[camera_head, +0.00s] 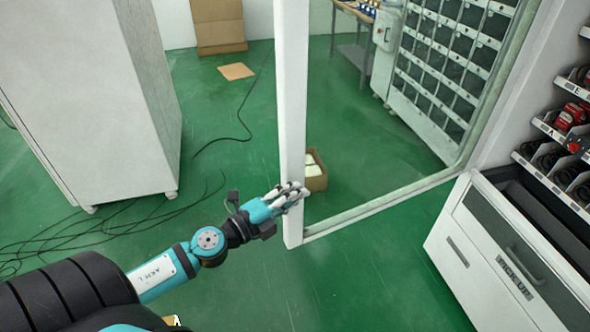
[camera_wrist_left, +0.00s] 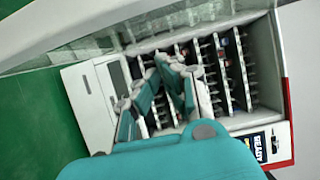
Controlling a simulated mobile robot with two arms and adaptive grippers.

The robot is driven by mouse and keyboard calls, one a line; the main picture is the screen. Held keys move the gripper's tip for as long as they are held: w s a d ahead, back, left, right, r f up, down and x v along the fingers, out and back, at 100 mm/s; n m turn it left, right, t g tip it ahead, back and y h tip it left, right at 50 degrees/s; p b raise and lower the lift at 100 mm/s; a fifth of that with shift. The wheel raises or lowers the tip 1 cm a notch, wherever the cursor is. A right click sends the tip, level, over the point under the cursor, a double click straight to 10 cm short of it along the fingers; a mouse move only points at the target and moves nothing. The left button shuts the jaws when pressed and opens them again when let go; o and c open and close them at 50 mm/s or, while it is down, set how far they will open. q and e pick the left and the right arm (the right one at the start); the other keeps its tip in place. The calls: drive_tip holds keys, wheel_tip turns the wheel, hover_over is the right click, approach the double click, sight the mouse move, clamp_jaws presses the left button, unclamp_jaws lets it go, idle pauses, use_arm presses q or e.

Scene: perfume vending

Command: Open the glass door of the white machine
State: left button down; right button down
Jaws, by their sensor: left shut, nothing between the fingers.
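The white machine (camera_head: 462,225) stands at the right, with its shelves of goods exposed and a PICK UP drawer below. Its glass door (camera_head: 366,130) stands swung open, reaching left from the machine, and its white upright edge (camera_head: 291,90) is near the middle. My left gripper (camera_head: 294,193) is shut and empty beside the lower part of that edge; whether it touches is unclear. In the left wrist view my left gripper's fingers (camera_wrist_left: 166,75) are in front of the machine's shelves (camera_wrist_left: 222,75), and the door's frame crosses the upper left. My right gripper is out of view.
A large white cabinet (camera_head: 100,90) stands at the left, with black cables (camera_head: 110,228) on the green floor. A cardboard box (camera_head: 315,172) sits behind the door. A flat cardboard piece (camera_head: 236,71) lies farther back.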

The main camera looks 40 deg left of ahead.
sight(296, 178)
use_arm(q)
drive_tip(key=shift+w+a, duration=0.5)
drive_tip(key=shift+w, duration=0.25)
drive_tip(key=shift+w+a, duration=0.45)
drive_tip(key=shift+w, duration=0.25)
drive_tip(key=shift+w+a, duration=0.5)
drive_tip(key=shift+w, duration=0.25)
